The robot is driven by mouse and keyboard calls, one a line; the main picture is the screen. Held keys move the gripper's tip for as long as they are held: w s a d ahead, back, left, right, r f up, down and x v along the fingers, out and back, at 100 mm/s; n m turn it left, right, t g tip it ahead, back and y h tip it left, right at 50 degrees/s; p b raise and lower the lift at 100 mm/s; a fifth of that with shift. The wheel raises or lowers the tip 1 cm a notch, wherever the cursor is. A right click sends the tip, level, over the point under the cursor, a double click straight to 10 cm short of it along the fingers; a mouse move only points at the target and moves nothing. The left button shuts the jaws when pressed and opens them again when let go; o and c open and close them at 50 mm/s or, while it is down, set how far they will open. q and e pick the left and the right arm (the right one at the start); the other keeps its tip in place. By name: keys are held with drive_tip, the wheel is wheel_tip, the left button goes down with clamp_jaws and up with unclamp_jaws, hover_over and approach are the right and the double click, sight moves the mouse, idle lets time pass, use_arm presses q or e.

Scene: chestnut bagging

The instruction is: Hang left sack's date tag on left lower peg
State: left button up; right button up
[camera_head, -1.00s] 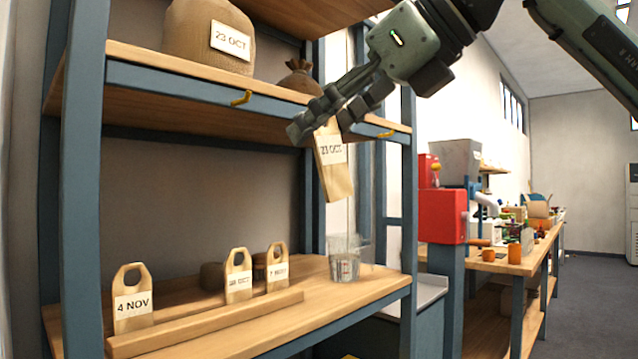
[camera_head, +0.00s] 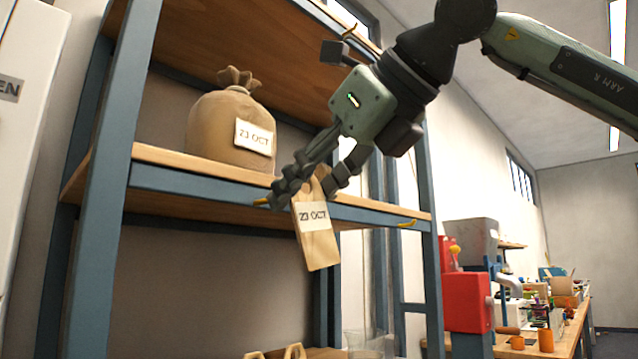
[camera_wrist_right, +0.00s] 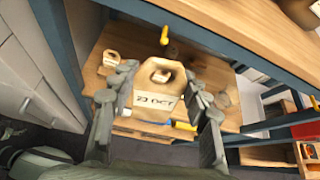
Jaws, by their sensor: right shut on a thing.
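My right gripper (camera_head: 306,192) is shut on a tan paper date tag (camera_head: 317,240) reading 23 OCT. The tag hangs below the fingers, tilted, in front of the shelf edge; its hole shows in the wrist view (camera_wrist_right: 158,92). The left sack (camera_head: 230,128), brown and tied, stands on the shelf with a 23 OCT label. The left lower peg (camera_head: 261,201), a yellow hook on the shelf's front edge, is just left of the fingertips. A yellow peg also shows in the wrist view (camera_wrist_right: 164,36), beyond the tag and apart from it. My left gripper is out of view.
Another yellow peg (camera_head: 407,224) is farther right on the same edge. A higher shelf (camera_head: 230,40) with a yellow peg (camera_head: 350,32) is close above my wrist. Below, a glass beaker (camera_head: 366,344) stands on the lower shelf. A red machine (camera_head: 467,302) stands to the right.

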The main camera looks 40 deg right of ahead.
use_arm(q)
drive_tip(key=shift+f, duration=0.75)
use_arm(e)
drive_tip(key=w, duration=0.3)
drive_tip(key=shift+w+a+f, duration=0.15)
drive_tip(key=shift+w, duration=0.2)
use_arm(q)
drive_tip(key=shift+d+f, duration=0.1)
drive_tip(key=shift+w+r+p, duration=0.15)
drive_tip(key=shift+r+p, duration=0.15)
use_arm(e)
drive_tip(key=shift+w, duration=0.1)
